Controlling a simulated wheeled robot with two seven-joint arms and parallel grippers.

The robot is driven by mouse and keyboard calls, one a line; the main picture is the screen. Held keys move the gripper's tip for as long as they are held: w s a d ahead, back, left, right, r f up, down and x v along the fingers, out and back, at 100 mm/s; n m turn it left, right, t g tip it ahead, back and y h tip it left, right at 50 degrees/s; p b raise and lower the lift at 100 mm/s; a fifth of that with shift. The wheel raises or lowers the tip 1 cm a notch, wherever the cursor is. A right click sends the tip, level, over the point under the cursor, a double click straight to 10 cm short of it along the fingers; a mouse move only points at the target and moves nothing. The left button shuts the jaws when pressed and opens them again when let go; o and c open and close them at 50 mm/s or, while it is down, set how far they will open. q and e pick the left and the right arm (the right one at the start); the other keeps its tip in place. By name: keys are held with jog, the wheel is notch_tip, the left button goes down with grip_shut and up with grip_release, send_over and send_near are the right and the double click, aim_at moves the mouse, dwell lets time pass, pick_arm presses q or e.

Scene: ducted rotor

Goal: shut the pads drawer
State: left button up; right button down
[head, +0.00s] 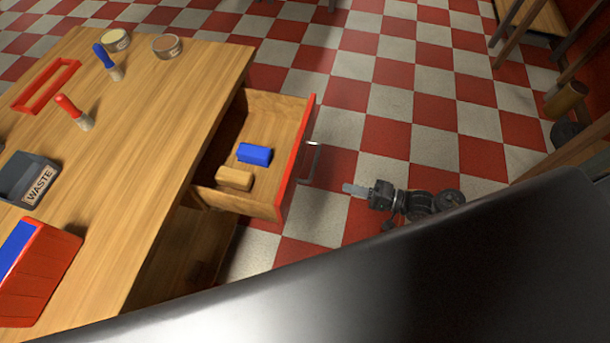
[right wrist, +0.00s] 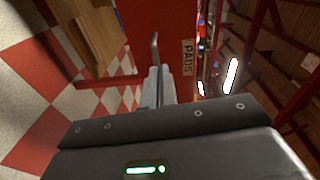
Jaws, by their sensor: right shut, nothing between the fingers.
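The pads drawer (head: 298,150) stands open, pulled out from the wooden table, with a red front and a metal bar handle (head: 312,162). A blue block (head: 254,154) and a tan block (head: 234,179) lie inside it. In the right wrist view, the red drawer front (right wrist: 165,30) carries a "PADS" label (right wrist: 187,57), and the handle (right wrist: 154,50) shows ahead of the fingertips. My right gripper (head: 346,189) is shut and empty, to the right of the drawer front and apart from it in the head view. It also shows in the right wrist view (right wrist: 158,72). My left gripper is not in view.
The wooden table (head: 150,120) holds brushes, two round tins, a red frame, a grey WASTE bin (head: 28,180) and a red-and-blue container (head: 40,270). Checkered floor (head: 380,110) is clear right of the drawer. Wooden furniture (head: 540,30) stands at the far right.

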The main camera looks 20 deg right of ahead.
notch_tip(320, 180, up, 3)
jog(key=y, duration=0.1)
jog(key=p, duration=0.1)
send_near(294, 172)
jog(key=shift+g, duration=0.4)
jog(key=x, duration=0.5)
jog(key=shift+w+a+r, duration=0.2)
jog(key=shift+a, duration=0.05)
jog(key=shift+w+a, duration=0.3)
jog(key=shift+a, duration=0.15)
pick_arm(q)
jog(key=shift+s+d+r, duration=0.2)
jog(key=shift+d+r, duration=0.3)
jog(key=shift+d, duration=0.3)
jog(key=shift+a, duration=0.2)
